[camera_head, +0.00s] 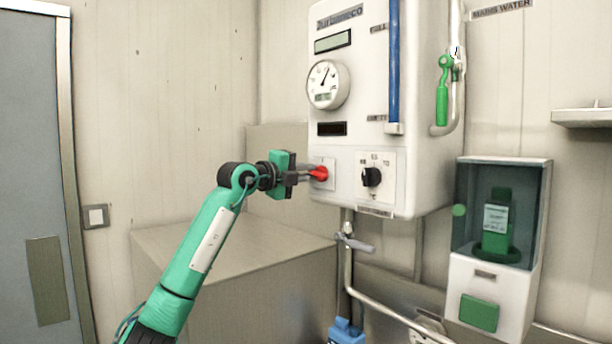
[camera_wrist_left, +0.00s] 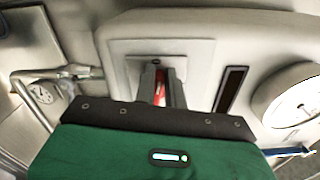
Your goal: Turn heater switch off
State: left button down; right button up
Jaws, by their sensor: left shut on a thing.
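The white water heater (camera_head: 357,200) hangs on the wall in the head view. Its red switch (camera_head: 319,173) sits on a square plate at the lower left of its front. My left gripper (camera_head: 308,175) reaches it from the left and is shut on the switch. In the left wrist view the red switch (camera_wrist_left: 160,90) shows between the two fingers of my left gripper (camera_wrist_left: 160,98). The fingers hide part of the switch, and I cannot tell its exact setting. My right gripper is in neither view.
A black knob (camera_head: 371,177) with a dial plate is right of the switch. A round gauge (camera_head: 328,84) is above. A grey box (camera_head: 230,255) stands below the arm. A pipe valve (camera_head: 355,243) is under the heater, and a soap dispenser (camera_head: 497,290) is at right.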

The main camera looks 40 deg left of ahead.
pick_arm(q)
jog(key=shift+f+n, duration=0.3)
jog(key=shift+n, duration=0.8)
jog(key=c, duration=1.5)
grip_release()
jog(key=shift+o, duration=0.2)
jog(key=s+a+b, duration=0.1)
jog(key=s+b, duration=0.6)
jog(key=s, duration=0.6)
jog(key=shift+s+a, duration=0.15)
jog(key=shift+s, duration=0.15)
